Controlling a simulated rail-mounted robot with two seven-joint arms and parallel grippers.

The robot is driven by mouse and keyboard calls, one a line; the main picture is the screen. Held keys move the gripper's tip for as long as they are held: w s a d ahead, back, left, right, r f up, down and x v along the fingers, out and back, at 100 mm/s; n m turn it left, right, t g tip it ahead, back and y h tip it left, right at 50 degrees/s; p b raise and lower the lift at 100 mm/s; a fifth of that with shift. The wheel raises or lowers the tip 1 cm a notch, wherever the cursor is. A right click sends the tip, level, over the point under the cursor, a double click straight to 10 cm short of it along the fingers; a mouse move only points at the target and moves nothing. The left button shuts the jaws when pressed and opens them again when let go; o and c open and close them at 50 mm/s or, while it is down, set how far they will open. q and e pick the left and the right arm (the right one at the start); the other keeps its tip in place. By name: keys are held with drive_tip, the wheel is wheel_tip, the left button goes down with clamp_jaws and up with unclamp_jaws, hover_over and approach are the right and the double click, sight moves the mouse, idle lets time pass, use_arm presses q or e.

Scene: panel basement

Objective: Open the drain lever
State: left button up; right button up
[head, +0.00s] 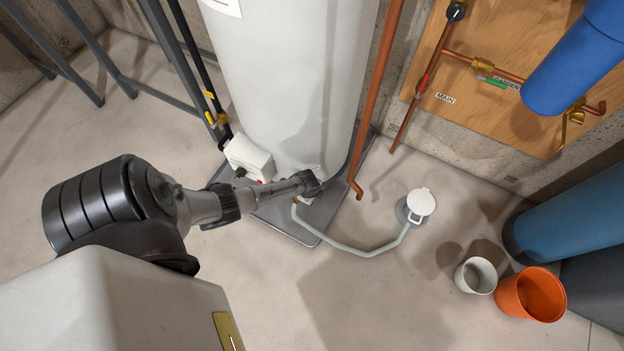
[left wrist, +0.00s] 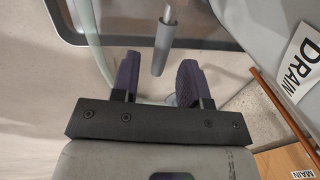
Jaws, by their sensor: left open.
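The white tank (head: 285,80) stands on a grey tray (head: 312,238). My left gripper (head: 312,182) is low at the tank's front, by a brass fitting (head: 301,200) where a pale hose (head: 350,248) begins. In the left wrist view, my left gripper (left wrist: 159,66) has its two dark purple fingers apart. A grey rod (left wrist: 165,35), which looks like the drain lever, reaches down between the fingertips; I cannot tell whether either finger touches it. A DRAIN label (left wrist: 300,60) is to its right. In the head view the gripper hides the lever. My right gripper is not in view.
The hose runs to a white-lidded floor drain (head: 421,203). A copper pipe (head: 375,100) comes down close to the tank's right side. A white cup (head: 475,276) and an orange bucket (head: 530,295) stand at right. The floor at lower middle is clear.

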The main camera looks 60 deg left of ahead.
use_arm(q)
drive_tip(key=shift+w+f+b, duration=0.15)
drive_tip(key=shift+f+b, duration=0.2)
drive_tip(key=shift+f, duration=0.35)
clamp_jaws()
